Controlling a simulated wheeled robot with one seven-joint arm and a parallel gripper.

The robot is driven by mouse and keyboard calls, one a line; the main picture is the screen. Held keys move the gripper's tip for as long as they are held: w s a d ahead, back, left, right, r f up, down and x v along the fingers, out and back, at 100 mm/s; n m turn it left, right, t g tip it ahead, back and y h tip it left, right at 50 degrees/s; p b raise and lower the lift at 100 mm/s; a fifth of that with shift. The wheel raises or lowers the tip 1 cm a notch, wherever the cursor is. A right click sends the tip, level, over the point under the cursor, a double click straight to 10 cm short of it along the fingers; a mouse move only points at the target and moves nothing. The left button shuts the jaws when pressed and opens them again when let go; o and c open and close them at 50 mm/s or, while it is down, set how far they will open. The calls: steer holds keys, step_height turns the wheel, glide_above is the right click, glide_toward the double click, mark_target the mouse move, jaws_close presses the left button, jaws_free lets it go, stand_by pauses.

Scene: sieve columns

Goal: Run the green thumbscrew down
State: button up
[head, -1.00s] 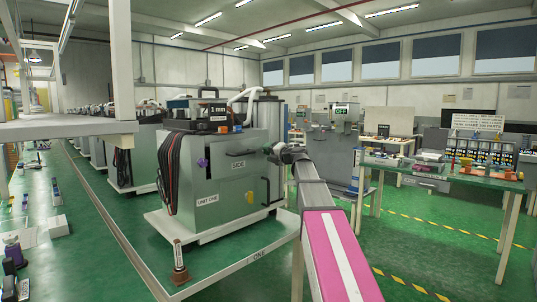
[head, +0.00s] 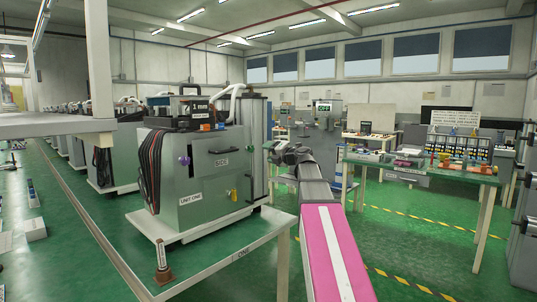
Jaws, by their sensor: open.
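The grey machine marked UNIT ONE (head: 205,175) stands on a pale platform, left of centre. It has a purple knob (head: 184,160) on its left face, a yellow part (head: 233,195) low on its side and a device marked 1 mm (head: 198,107) on top. My gripper (head: 270,151) is at the far end of my arm, just right of the machine in the picture. It is small and dark here, open, with nothing seen between its fingers.
A green-topped bench (head: 425,169) with trays and small parts stands at the right. A pale shelf (head: 55,125) juts in at upper left. Green floor (head: 400,240) is open between platform and bench.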

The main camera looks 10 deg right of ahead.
mark_target(253, 148)
steer(key=w+a+m, duration=0.2)
steer(key=w+m, duration=0.1)
steer(key=m, duration=0.9)
steer(key=w+a+m, duration=0.2)
steer(key=w+m, duration=0.1)
steer(key=m, duration=0.9)
steer(key=w+a+m, duration=0.2)
steer(key=w+m, duration=0.1)
steer(key=m, duration=0.9)
steer(key=shift+w+a+r, duration=0.15)
steer(key=shift+w+r, duration=0.05)
steer(key=shift+w, duration=0.1)
